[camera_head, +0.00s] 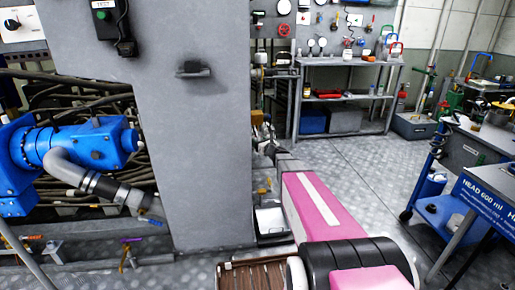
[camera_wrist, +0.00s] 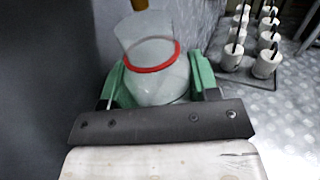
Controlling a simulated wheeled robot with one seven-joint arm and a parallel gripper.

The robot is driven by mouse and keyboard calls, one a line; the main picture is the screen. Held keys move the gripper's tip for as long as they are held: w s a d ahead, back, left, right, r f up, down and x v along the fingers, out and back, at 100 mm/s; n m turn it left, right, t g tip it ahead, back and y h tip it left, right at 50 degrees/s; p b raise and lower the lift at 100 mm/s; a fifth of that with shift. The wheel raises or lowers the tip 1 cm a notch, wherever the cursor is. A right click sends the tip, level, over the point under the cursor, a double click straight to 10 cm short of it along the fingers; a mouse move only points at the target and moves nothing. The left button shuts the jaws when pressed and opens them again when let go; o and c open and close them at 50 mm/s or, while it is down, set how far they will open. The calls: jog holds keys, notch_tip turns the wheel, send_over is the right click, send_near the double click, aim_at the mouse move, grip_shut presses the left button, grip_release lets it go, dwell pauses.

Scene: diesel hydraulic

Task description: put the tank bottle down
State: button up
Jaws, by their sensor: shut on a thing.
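The tank bottle (camera_wrist: 160,83) is a pale, translucent vessel with a red ring around it and a wider clear part beyond the ring. It sits between the green fingers of my gripper (camera_wrist: 157,72) in the wrist view, and the gripper is shut on it. The near end of the bottle is hidden by the dark bar of the gripper. In the head view my pink arm reaches forward beside the grey cabinet. The gripper there is small and partly hidden by the arm, and I cannot make out the bottle clearly.
A tall grey cabinet (camera_head: 205,130) stands close on the left, with a blue pump (camera_head: 95,148) and hoses beyond. A shelved workbench (camera_head: 347,62) stands at the back. A blue cart (camera_head: 485,190) is at right. White cylinders (camera_wrist: 267,62) with rods stand right of the bottle. Floor between is open.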

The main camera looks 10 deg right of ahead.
jog(key=shift+w+a+f, duration=0.1)
jog(key=shift+w+f, duration=0.1)
jog(key=shift+f, duration=0.7)
jog(key=shift+w+a+f, duration=0.1)
jog(key=shift+w+f, duration=0.1)
jog(key=shift+f, duration=0.65)
jog(key=shift+f, duration=0.1)
jog(key=o, duration=0.7)
jog(key=shift+c, duration=0.2)
jog(key=shift+s+d, duration=0.15)
jog(key=shift+s, duration=0.15)
jog(key=v, duration=1.1)
jog(key=shift+s, duration=0.15)
jog(key=shift+d, duration=0.1)
